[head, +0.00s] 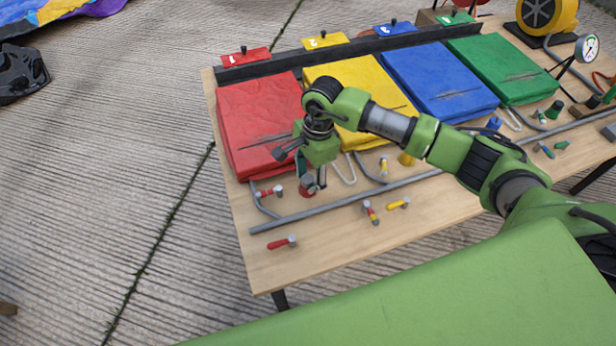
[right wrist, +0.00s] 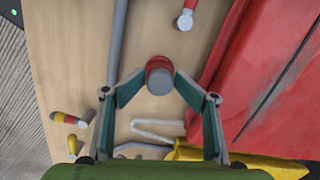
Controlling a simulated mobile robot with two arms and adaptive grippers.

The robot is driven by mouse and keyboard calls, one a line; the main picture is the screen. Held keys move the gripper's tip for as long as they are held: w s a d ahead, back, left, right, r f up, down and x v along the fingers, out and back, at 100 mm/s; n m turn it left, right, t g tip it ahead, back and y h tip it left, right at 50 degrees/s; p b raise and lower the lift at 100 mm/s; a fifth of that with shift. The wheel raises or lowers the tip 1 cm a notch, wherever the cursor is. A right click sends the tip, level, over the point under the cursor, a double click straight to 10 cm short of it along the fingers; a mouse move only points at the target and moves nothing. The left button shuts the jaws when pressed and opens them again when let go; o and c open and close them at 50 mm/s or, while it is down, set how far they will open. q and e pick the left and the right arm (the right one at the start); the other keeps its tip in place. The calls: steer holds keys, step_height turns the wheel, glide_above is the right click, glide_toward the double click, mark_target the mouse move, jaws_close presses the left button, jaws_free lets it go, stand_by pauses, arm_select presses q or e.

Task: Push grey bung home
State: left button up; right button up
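The grey bung (right wrist: 160,82) shows its round end to the right wrist camera, with a red collar (right wrist: 159,63) behind it. In the head view the red collar (head: 307,188) stands on the table in front of the red bag, partly hidden by my gripper. My right gripper (right wrist: 160,74) has its fingertips closed in on both sides of the bung, seemingly touching it. In the head view my right gripper (head: 308,178) points down at the collar. How deep the bung sits is hidden. My left gripper is not in view.
Red (head: 262,110), yellow (head: 347,75), blue (head: 437,80) and green (head: 507,65) folded bags lie along the table (head: 270,262). A grey rail (head: 345,203) runs in front. Small red- and yellow-handled pieces lie nearby. A gauge (head: 587,48) stands at the right.

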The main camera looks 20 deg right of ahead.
steer(key=shift+s+d+f, duration=0.15)
steer(key=shift+r, duration=0.2)
steer(key=r, duration=0.8)
steer(key=shift+w+d, duration=0.2)
steer(key=shift+d, duration=0.2)
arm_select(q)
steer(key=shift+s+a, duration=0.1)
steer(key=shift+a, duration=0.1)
arm_select(e)
steer(key=shift+f, duration=0.1)
